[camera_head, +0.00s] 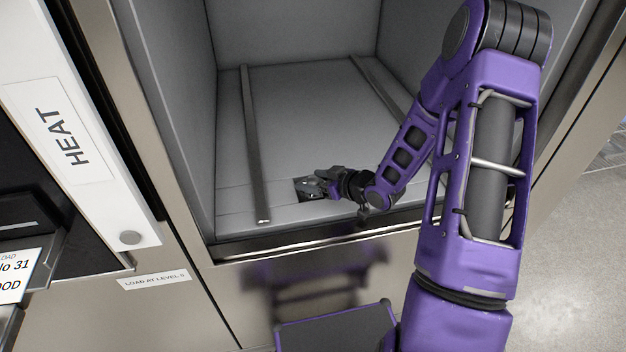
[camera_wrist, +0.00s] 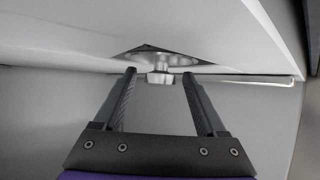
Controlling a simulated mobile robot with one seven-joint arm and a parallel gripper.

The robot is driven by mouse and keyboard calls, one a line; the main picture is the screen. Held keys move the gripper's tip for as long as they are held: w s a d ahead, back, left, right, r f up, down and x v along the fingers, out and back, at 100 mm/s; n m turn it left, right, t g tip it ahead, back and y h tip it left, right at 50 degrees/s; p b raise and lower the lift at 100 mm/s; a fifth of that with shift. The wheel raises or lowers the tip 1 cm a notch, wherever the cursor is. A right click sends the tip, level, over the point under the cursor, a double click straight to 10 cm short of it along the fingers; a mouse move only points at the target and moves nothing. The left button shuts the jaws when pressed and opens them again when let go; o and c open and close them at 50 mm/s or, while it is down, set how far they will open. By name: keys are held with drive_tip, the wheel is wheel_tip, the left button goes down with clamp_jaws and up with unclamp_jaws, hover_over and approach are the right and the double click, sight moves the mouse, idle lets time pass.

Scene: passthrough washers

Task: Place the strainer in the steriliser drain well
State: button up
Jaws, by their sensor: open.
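The drain well (camera_head: 301,188) shows in the head view as a small dark square opening in the steriliser floor near its front edge. My gripper (camera_head: 318,187) is low over it and covers part of it. In the wrist view the strainer (camera_wrist: 160,77) is a shiny metal piece with a short stem and a blunt knob. Its stem comes out of the dark-edged well (camera_wrist: 135,52). My gripper (camera_wrist: 159,76) is open, with one finger on each side of the knob and visible gaps between. I cannot tell how deep the strainer sits.
Two dark rails (camera_head: 254,140) run front to back along the steriliser floor (camera_head: 310,115); the well lies between them. The chamber's side walls and front sill (camera_head: 300,243) bound the space. A white panel marked HEAT (camera_head: 65,135) stands at left. The floor behind the gripper is clear.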

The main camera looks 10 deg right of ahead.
drive_tip(key=p+v, duration=0.1)
drive_tip(key=v, duration=1)
drive_tip(key=shift+s+d+r+p, duration=0.15)
drive_tip(key=shift+s+d+p, duration=0.05)
drive_tip(key=shift+s+p, duration=0.1)
